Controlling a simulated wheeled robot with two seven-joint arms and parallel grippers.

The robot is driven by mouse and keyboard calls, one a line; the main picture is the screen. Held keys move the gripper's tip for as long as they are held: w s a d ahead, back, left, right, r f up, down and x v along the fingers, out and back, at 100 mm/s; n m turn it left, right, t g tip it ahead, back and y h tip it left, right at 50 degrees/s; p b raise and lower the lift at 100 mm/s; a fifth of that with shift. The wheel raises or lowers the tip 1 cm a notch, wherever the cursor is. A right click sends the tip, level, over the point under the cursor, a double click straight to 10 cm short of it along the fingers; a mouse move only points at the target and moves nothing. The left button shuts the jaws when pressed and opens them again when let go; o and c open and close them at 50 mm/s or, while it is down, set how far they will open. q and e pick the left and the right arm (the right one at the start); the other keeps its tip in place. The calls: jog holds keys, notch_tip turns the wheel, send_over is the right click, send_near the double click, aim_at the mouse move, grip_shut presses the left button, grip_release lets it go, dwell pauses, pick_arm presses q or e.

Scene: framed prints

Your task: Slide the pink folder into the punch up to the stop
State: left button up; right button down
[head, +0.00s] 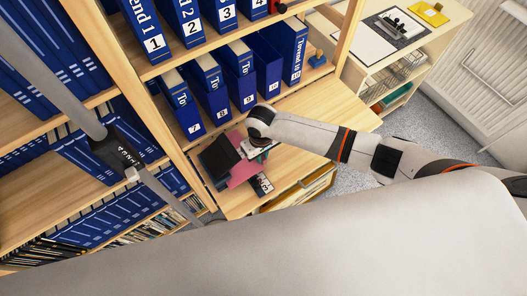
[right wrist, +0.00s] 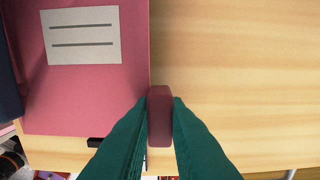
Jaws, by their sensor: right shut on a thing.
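The pink folder (head: 241,170) lies on the wooden pull-out surface in the head view, its left part against a dark block that looks like the punch (head: 215,160). In the right wrist view the folder (right wrist: 85,100) lies flat with a pale two-line label, and a dark edge (right wrist: 8,90) shows at its far left. My right gripper (head: 258,152) is above the folder's right side. In the wrist view its green fingers (right wrist: 160,118) are shut on a reddish tab at the folder's right edge. How deep the folder sits in the punch is hidden. My left gripper is not in view.
Blue numbered binders (head: 243,88) stand on the shelf just behind. The wooden surface (head: 310,110) is clear to the right of the folder. A small black-and-white item (head: 262,184) lies near the front edge. A side cabinet (head: 400,45) stands at the back right.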

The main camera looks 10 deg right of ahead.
jog(key=shift+a, duration=0.1)
jog(key=c, duration=1.3)
grip_release()
jog(key=shift+c, duration=0.2)
notch_tip(320, 180, up, 7)
jog(key=p, duration=0.8)
